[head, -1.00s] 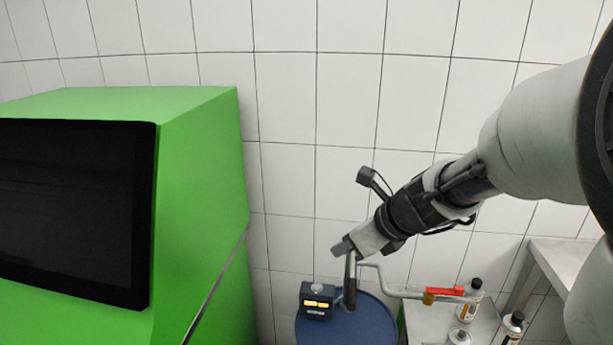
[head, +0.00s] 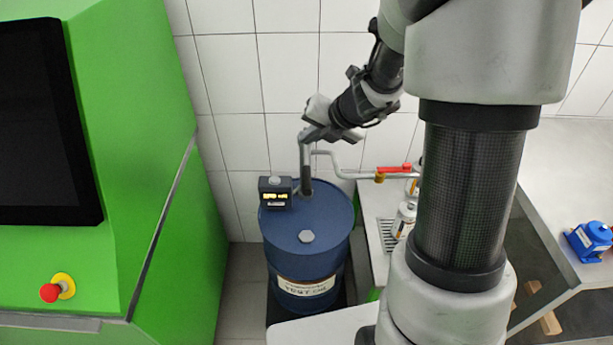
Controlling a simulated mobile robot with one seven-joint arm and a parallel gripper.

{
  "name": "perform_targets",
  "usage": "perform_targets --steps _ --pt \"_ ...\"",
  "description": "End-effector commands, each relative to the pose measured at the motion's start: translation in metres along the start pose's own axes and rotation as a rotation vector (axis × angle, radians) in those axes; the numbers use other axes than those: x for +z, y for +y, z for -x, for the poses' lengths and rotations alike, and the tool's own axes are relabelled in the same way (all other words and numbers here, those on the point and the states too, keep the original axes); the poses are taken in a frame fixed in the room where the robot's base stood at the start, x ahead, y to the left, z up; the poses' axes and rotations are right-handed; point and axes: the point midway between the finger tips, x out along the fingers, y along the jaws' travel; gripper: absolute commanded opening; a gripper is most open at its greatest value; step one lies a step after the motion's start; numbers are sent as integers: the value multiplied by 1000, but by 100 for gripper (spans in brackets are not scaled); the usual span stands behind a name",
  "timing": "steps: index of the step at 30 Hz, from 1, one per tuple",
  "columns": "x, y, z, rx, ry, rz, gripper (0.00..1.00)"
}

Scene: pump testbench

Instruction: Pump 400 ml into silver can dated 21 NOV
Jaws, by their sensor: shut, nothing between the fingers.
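A blue drum (head: 280,255) stands on the floor with a pump on top. The pump's upright grey column and handle (head: 305,165) rise from the drum, and a spout pipe (head: 345,174) with a red valve lever (head: 393,168) runs right. A small black meter (head: 275,192) with a yellow lit display sits at the pump; its digits are too small to read. My gripper (head: 312,133) is shut at the top of the pump handle, with nothing visible in it. A can or bottle (head: 404,220) stands below the spout, partly behind my arm; its date is unreadable.
A green cabinet (head: 160,150) with a dark screen and a red stop button (head: 50,292) fills the left. A tiled wall closes the back. A bench (head: 570,180) at right holds a blue device (head: 588,240). My arm hides much of the can stand.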

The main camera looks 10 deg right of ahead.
Motion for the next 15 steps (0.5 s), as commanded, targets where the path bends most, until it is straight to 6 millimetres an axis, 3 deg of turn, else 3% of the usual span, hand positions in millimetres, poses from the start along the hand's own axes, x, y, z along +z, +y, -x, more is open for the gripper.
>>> perform_targets --steps 15 --pt "-33 -34 -47 1 0 1 0"
